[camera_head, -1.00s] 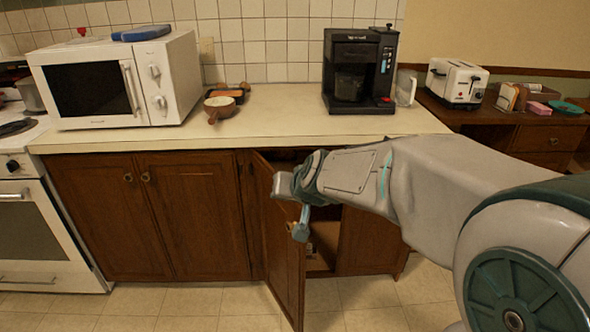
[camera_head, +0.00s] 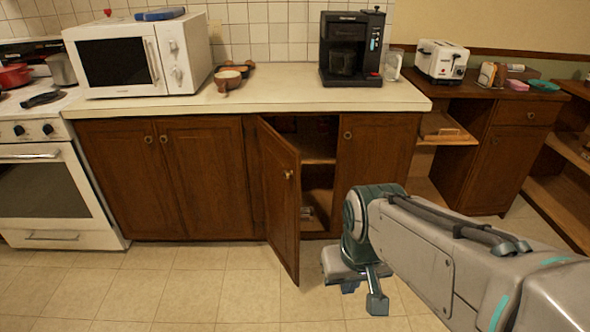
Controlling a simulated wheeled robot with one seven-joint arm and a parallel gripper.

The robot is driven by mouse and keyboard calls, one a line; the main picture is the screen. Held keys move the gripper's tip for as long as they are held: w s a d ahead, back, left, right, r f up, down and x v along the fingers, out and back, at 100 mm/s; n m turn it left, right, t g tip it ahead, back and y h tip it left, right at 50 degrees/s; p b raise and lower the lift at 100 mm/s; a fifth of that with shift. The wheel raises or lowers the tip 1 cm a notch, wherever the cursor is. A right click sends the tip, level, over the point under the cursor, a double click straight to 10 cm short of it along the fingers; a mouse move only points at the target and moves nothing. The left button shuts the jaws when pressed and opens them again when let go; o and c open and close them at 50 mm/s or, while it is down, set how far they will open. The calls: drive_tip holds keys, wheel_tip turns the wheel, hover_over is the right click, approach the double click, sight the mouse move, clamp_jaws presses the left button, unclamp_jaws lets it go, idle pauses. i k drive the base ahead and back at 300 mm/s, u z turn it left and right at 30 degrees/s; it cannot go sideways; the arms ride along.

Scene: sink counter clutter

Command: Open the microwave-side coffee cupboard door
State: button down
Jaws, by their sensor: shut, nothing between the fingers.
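The brown wooden cupboard door (camera_head: 278,205) stands swung outward from the counter front. Its hinge side is on the left, and a small round knob (camera_head: 288,174) sits near its free edge. Behind it the cupboard interior (camera_head: 319,178) shows shelves and a few small items, partly hidden by the door. My gripper (camera_head: 364,294) is shut and empty, low over the floor to the right of the door and apart from it. Its fingers point downward.
The neighbouring right door (camera_head: 374,160) and the left pair of doors (camera_head: 165,180) are closed. The microwave (camera_head: 140,55) and coffee maker (camera_head: 351,48) stand on the counter (camera_head: 270,95). The floor (camera_head: 210,285) in front is clear.

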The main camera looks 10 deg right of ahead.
sight(279, 163)
drive_tip(key=z, duration=0.4)
drive_tip(key=i, duration=1.5)
drive_tip(key=u, duration=0.25)
